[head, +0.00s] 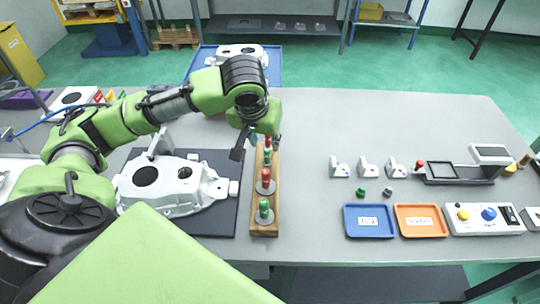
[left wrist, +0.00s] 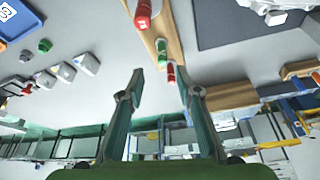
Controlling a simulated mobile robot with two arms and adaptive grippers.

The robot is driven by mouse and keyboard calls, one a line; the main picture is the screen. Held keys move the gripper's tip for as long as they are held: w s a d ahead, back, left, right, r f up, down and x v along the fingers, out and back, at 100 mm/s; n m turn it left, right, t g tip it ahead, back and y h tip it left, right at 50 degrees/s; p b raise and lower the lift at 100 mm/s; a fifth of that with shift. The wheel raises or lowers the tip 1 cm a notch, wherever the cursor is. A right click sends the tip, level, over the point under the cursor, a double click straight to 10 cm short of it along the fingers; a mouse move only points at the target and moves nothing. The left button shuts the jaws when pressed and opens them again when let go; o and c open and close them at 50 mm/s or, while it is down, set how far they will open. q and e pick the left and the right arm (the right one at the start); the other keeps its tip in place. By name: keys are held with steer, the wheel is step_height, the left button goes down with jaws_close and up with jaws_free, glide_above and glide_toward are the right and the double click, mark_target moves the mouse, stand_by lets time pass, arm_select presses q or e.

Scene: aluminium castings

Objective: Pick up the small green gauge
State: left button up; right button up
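The small green gauge (head: 267,157) stands in the wooden rack (head: 257,220), between the large red-handled gauge (head: 265,180) and a small red gauge (head: 268,143). In the left wrist view the small green gauge (left wrist: 161,48) is ahead of the fingertips, with the small red gauge (left wrist: 171,73) closer to the gap. My left gripper (head: 246,149) hangs above the rack's far end, pointing down. In the left wrist view my left gripper (left wrist: 160,82) is open, with nothing held between its fingers. My right gripper is not in view.
A large green-handled gauge (head: 264,208) stands at the rack's near end. An aluminium casting (head: 205,198) lies on a dark mat (head: 222,225) to the left. A blue tray (head: 369,222) and an orange tray (head: 420,222) lie to the right. Table between is clear.

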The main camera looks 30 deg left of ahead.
mark_target(266, 151)
arm_select(q)
steer(key=x, duration=0.4)
steer(key=shift+f, duration=0.2)
steer(key=shift+w+a+f, duration=0.1)
steer(key=shift+w+f, duration=0.1)
steer(key=shift+f, duration=0.1)
steer(key=shift+p+x, duration=0.6)
steer(key=shift+x, duration=0.65)
steer(key=shift+a+x, duration=0.2)
steer(key=shift+x, duration=0.9)
steer(key=shift+f, duration=0.25)
jaws_close()
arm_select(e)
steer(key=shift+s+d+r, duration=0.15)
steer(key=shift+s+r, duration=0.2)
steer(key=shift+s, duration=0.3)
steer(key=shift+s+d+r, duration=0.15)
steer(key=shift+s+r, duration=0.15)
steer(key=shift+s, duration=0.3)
